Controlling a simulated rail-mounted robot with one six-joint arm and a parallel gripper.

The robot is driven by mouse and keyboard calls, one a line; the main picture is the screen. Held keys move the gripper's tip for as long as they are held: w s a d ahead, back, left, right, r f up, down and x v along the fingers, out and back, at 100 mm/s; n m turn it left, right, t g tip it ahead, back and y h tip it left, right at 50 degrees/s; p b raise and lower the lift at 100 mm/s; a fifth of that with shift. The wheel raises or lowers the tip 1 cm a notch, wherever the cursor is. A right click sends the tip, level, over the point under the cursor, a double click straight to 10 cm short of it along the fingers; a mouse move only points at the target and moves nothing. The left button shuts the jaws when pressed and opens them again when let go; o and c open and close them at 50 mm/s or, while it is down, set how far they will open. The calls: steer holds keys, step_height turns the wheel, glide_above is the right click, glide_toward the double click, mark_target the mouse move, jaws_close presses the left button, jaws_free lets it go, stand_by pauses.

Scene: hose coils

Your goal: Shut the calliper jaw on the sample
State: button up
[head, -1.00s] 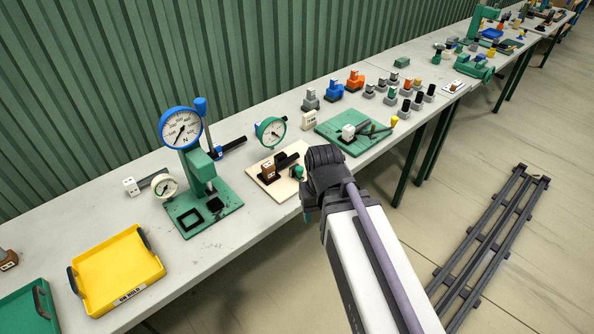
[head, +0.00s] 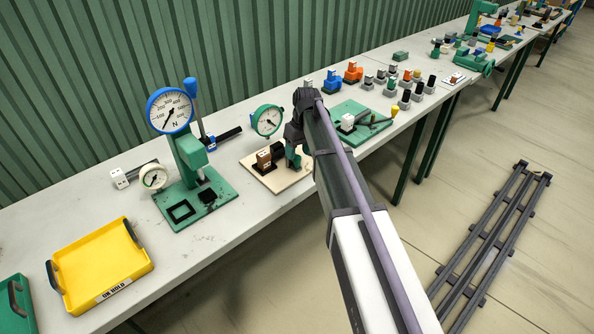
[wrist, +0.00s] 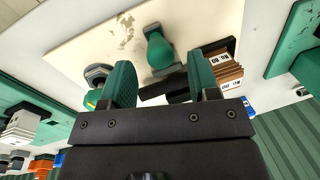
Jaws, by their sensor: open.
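The beige calliper board (head: 262,178) lies on the bench, with the brown sample block (head: 263,159) at its left and the dark calliper jaw (head: 278,150) beside the block. In the wrist view the labelled brown block (wrist: 226,72) is right of my fingers, and the green knob (wrist: 157,48) stands between the fingertips in the picture. A gap shows on both sides of the knob. My gripper (head: 298,155) is open over the right part of the board, fingers pointing down. In the head view my gripper hides the knob.
A green dial gauge (head: 267,120) stands just behind the board. A tall press with a blue-rimmed dial (head: 170,110) stands to the left. A green board (head: 352,135) with a lever lies to the right. The yellow tray (head: 135,266) is front left.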

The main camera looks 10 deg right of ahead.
mark_target(298, 156)
steer(key=f, duration=0.1)
steer(key=f+b, duration=0.2)
steer(key=shift+s+a+f, duration=0.1)
steer(key=shift+a+f, duration=0.2)
steer(key=shift+f, duration=0.05)
steer(key=shift+r, duration=0.1)
steer(key=c, duration=0.6)
steer(key=shift+d, duration=0.1)
jaws_close()
